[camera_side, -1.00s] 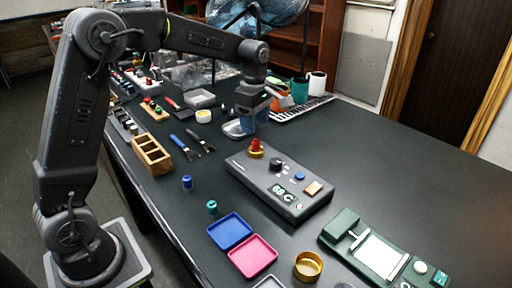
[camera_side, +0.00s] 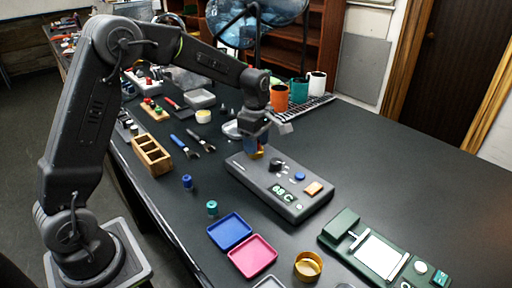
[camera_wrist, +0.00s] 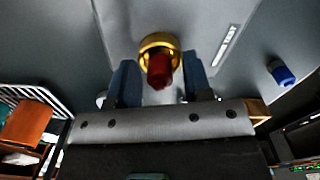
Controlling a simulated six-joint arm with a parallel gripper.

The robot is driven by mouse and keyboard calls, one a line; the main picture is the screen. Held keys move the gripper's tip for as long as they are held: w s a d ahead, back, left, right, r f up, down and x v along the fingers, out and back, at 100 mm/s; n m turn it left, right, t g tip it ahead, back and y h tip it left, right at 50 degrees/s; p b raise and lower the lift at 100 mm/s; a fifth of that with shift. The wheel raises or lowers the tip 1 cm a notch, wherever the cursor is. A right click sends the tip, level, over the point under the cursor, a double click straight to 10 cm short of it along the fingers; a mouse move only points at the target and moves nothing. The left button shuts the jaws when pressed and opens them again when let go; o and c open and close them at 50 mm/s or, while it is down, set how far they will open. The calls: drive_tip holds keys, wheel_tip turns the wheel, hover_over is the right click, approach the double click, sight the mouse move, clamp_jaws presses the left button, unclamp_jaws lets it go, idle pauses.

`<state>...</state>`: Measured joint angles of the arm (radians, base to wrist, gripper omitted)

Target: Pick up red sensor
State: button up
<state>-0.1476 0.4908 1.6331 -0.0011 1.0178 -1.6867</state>
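The red sensor (camera_wrist: 159,70) sits in a gold ring (camera_wrist: 160,42), seen near the top middle of the wrist view. In the side view it is mostly hidden behind my fingers; a bit of the gold ring (camera_side: 259,156) shows at the left end of the grey device (camera_side: 275,186). My gripper (camera_side: 256,143) is low over that end. In the wrist view, my gripper's two blue fingers (camera_wrist: 161,80) stand on either side of the red sensor, with a gap on each side. The gripper is open and holds nothing.
A blue tray (camera_side: 230,246) and pink tray (camera_side: 252,271) lie in front of the device. A wooden box (camera_side: 137,158), blue-handled tool (camera_side: 182,141) and blue cylinder (camera_side: 187,182) are left. A green device (camera_side: 379,253) is at the right. The table's right side is clear.

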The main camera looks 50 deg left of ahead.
clamp_jaws()
drive_tip(key=shift+r, duration=0.15)
